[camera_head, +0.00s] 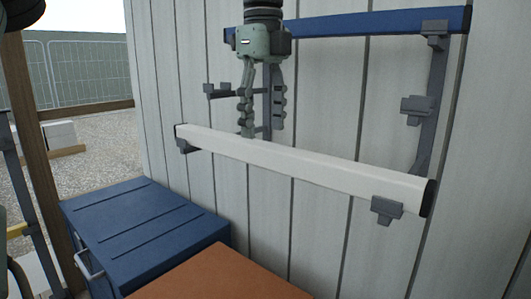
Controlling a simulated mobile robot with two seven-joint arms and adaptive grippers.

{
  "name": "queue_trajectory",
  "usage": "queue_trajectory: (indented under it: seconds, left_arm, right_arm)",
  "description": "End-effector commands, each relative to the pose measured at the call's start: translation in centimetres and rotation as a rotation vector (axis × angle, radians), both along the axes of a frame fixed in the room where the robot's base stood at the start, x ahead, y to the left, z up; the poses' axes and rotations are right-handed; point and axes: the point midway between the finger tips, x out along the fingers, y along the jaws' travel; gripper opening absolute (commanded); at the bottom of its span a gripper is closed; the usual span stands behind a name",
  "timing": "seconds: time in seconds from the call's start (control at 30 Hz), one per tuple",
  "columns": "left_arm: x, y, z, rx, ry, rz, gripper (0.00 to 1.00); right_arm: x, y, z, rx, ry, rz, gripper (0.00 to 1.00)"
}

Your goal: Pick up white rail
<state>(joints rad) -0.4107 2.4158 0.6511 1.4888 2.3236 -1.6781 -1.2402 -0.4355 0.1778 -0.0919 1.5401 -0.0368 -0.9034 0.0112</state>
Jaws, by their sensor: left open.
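The white rail (310,165) lies across grey hooks on the panelled wall and slopes down to the right in the head view. It has dark end caps. My left gripper (263,131) hangs pointing down over the left part of the rail. Its two fingers are apart, with nothing between them. One fingertip shows right at the rail's upper edge; I cannot tell whether it touches. The other ends a little above the rail. My right gripper is not in view.
A blue rail (375,22) rests on upper hooks, partly hidden behind my left gripper. Empty grey hooks (417,106) sit between the rails. A blue chest (145,228) and an orange-brown surface (220,277) stand below. A wooden post (35,150) rises at left.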

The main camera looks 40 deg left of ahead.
Motion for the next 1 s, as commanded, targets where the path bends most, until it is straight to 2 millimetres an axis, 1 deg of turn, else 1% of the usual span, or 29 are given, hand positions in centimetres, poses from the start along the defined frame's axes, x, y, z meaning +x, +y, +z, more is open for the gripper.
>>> queue_trajectory:
  seconds: [0.2,0.3,0.43,0.63,0.67,1.0]
  left_arm:
    - [0.3,0.2,-3.2,0.000,0.004,0.001,0.59]
    - [0.4,0.2,-4.5,0.000,0.003,0.002,0.59]
    - [0.4,0.3,-5.3,0.000,0.000,0.003,0.59]
    - [0.4,0.3,-5.3,0.000,0.000,0.004,0.59]
    - [0.4,0.3,-5.3,0.000,0.000,0.004,0.56]
    - [0.4,0.3,-5.3,0.000,0.001,0.004,0.14]
  right_arm:
    - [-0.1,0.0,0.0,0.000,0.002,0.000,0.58]
    - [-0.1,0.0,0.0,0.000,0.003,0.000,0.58]
    - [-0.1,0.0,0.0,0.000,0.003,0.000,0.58]
    - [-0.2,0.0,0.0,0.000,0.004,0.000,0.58]
    - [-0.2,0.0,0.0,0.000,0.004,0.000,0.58]
    - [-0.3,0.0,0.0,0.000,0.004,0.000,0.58]
